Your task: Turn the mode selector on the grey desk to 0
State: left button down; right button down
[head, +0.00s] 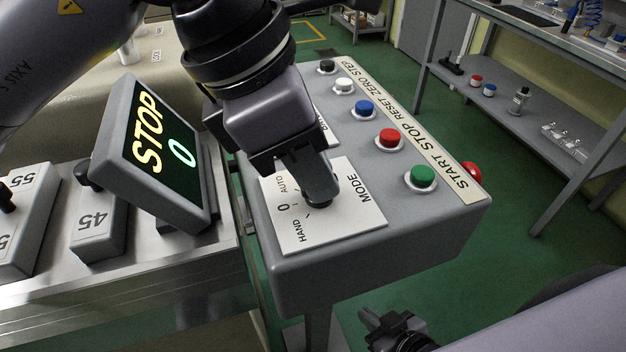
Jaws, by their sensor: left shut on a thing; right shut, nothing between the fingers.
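The grey desk (400,228) is a sloping console with a white MODE plate (345,232) marked HAND, 0 and AUTO. The mode selector (319,204) is a dark knob on this plate, mostly hidden under my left gripper (313,184). That gripper comes down from above and is shut on the knob. Which mark the knob points to cannot be told, as the fingers cover it. My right gripper (385,322) is shut and empty, low in front of the desk and apart from it.
Green, red, blue, white and black buttons run along the desk, with a red knob (471,173) at its far right edge. A display (160,150) reading STOP and 0 stands left, beside numbered grey blocks (97,228). A shelf (530,100) stands at the right over green floor.

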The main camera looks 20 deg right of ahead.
pick_arm(q)
jog(key=shift+n+b, duration=0.45)
jog(key=shift+n, duration=0.05)
jog(key=shift+t, duration=0.3)
jog(key=c, duration=1.1)
grip_release()
jog(key=shift+c, duration=0.2)
jog(key=v, duration=0.7)
jog(key=shift+s+r, duration=0.1)
jog(key=shift+r, duration=0.05)
